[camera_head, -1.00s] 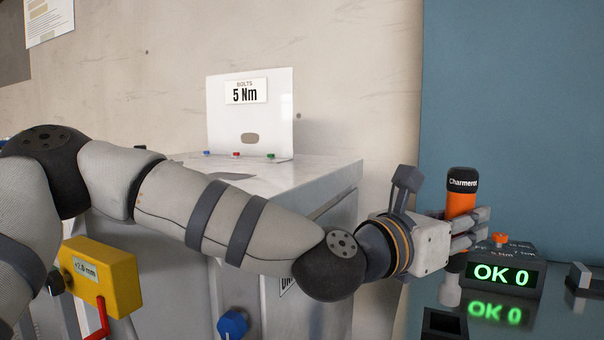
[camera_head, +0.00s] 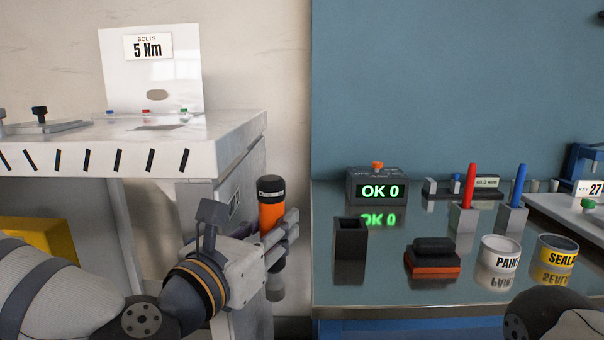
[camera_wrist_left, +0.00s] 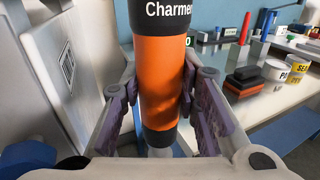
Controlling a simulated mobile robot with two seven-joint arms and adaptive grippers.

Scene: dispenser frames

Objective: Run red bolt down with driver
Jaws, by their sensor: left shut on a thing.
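The driver (camera_head: 271,218) is an orange cylinder with a black cap and dark lower end. My left gripper (camera_head: 290,230) is shut around its orange body and holds it roughly upright, in front of the gap between the cabinet and bench. In the left wrist view the driver (camera_wrist_left: 160,75) stands between the finger pads; its tip is mostly hidden. The small red bolt (camera_head: 146,111) is on the cabinet top, at the foot of the "BOLTS 5 Nm" panel (camera_head: 120,75), between a blue (camera_head: 110,111) and a green bolt (camera_head: 184,110). My right gripper is out of view.
The white cabinet top (camera_head: 225,125) is left of the driver. The glossy bench (camera_head: 340,288) on the right carries an "OK 0" display box (camera_head: 376,187), an open dark holder (camera_head: 351,240), a black-and-orange block (camera_head: 433,262), markers and cans. My right arm shows at the lower right.

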